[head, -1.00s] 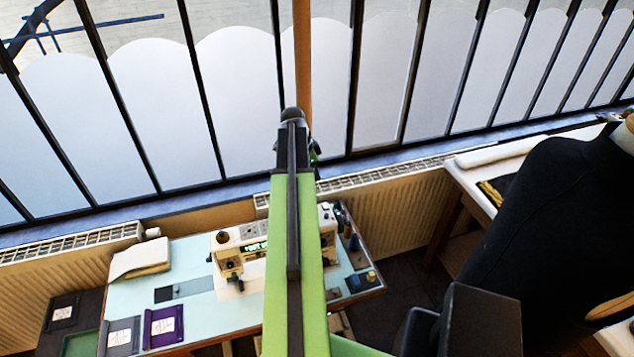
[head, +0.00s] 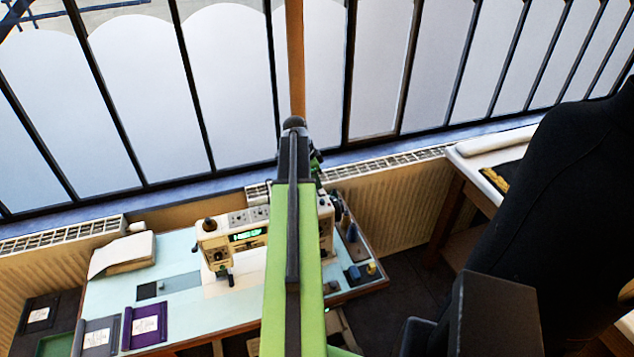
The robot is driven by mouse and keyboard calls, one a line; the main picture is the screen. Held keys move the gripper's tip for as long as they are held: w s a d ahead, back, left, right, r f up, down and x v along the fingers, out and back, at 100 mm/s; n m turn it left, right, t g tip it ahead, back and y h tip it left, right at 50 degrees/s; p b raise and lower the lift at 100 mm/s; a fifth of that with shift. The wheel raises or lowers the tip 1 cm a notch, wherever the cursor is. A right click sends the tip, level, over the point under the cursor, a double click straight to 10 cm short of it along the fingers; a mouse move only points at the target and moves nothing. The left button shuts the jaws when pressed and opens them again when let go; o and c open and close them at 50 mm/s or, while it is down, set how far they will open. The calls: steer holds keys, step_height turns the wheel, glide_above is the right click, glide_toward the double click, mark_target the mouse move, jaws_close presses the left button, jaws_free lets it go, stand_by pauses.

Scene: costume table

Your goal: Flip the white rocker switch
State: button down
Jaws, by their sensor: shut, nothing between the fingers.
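I cannot make out a white rocker switch in the head view. A cream sewing machine (head: 213,244) with a lit green display and a row of knobs stands on the pale blue table (head: 185,245). My green arm (head: 305,250) reaches forward across the middle of the picture and hides the machine's middle. Its dark far end lies in front of the window bars, above the machine in the picture. My gripper's fingers do not show; the arm hides what is behind it.
Folded cloth (head: 122,254), a purple booklet (head: 145,326) and a grey booklet (head: 98,336) lie on the table's left. Radiators (head: 385,205) and barred windows stand behind. A black dress form (head: 565,190) fills the right, before a side table (head: 492,192).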

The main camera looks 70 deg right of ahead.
steer(key=shift+f+b, duration=0.3)
steer(key=shift+r, duration=0.1)
steer(key=shift+s+a+r+p, duration=0.25)
steer(key=shift+s+a+p, duration=0.1)
steer(key=shift+s+a, duration=0.2)
steer(key=shift+w, duration=0.15)
